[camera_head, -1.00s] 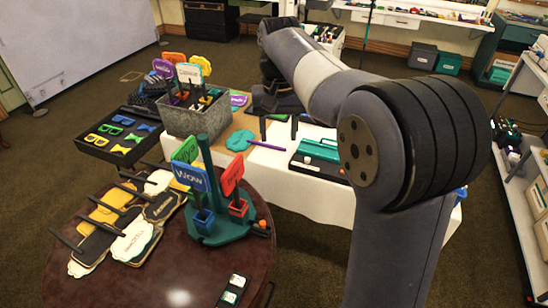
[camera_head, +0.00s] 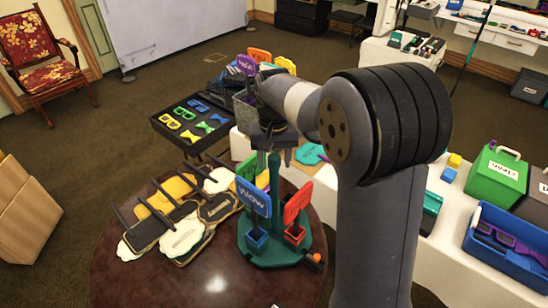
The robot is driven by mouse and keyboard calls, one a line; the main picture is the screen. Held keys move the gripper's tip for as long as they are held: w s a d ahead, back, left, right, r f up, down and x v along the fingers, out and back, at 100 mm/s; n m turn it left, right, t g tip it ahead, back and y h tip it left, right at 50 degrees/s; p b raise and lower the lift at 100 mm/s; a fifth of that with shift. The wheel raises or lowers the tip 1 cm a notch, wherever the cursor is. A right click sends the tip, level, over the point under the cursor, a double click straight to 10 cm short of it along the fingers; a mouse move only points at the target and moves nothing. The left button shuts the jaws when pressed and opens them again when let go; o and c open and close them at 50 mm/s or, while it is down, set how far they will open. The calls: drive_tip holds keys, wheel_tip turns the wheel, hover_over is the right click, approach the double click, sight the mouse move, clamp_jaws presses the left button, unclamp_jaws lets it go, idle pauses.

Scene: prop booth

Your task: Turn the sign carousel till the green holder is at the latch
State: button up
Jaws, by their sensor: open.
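The sign carousel stands on the round table, with a dark teal base (camera_head: 262,256) and a central post (camera_head: 274,185). A blue holder (camera_head: 256,241) with a blue "Wow" sign (camera_head: 253,197) faces the front left. A red holder (camera_head: 295,235) with a red sign (camera_head: 297,203) is at the front right. A green sign (camera_head: 246,178) stands at the back left; its holder is hidden. A small orange piece (camera_head: 316,258), perhaps the latch, sits at the base's right edge, near the red holder. My gripper (camera_head: 275,155) is open and empty, pointing down near the post's top; I cannot tell if they touch.
Several paddle-like signs (camera_head: 182,236) lie on the dark round table (camera_head: 215,285) left of the carousel. Behind stand a black tray (camera_head: 165,124) of bow ties and glasses and a white-draped table (camera_head: 432,255).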

clamp_jaws()
idle(0.6)
